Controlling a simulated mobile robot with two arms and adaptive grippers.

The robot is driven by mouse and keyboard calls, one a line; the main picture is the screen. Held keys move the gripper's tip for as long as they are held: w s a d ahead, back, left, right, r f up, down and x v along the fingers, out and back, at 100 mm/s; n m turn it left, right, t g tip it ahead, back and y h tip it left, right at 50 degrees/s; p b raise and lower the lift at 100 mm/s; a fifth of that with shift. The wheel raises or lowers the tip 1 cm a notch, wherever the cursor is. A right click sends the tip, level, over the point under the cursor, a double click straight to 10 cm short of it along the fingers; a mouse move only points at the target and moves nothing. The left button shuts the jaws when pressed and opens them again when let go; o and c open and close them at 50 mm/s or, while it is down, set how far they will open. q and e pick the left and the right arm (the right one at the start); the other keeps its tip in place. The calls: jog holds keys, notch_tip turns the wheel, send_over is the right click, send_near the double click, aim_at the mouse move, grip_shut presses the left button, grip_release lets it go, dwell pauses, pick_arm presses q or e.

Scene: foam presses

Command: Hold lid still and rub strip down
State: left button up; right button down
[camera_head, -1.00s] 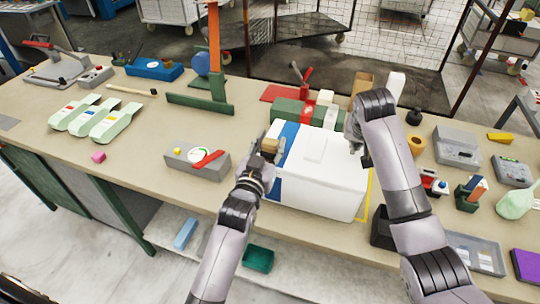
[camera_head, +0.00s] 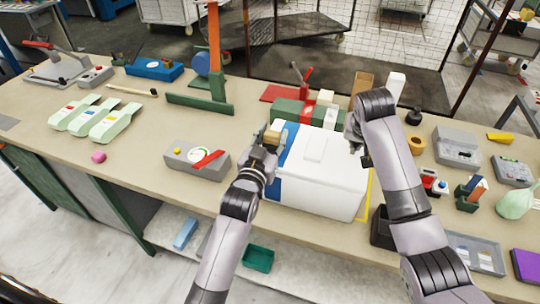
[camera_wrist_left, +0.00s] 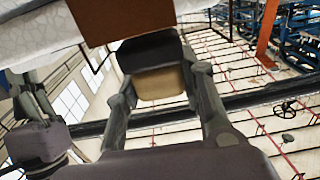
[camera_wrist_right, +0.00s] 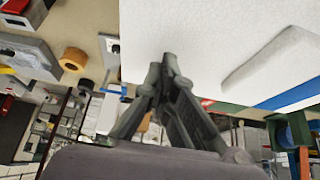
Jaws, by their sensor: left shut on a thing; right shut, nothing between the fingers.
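A white foam box with a lid (camera_head: 322,165) stands on the bench, with a raised panel on the lid. A blue strip (camera_head: 289,139) runs along its left end and shows on the front face; it also shows in the right wrist view (camera_wrist_right: 296,96). My left gripper (camera_head: 266,146) is shut on a tan-and-dark block (camera_head: 272,136) at the left edge of the box, beside the strip. The block fills the fingers in the left wrist view (camera_wrist_left: 160,82). My right gripper (camera_wrist_right: 163,75) is shut and empty at the lid's right end; I cannot tell whether it touches.
A yellow tape ring (camera_head: 415,144) and grey devices (camera_head: 456,147) are to the right. The bench's left front is mostly clear.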

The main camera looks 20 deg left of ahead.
pick_arm(q)
jog(key=shift+s+r, duration=0.1)
pick_arm(e)
jog(key=shift+s+f, duration=0.1)
jog(key=shift+f, duration=0.25)
pick_arm(q)
jog(key=s+r, duration=0.2)
jog(key=s, duration=0.5)
jog(key=shift+s+a, duration=0.15)
jog(key=shift+s, duration=0.25)
jog(key=shift+r, duration=0.1)
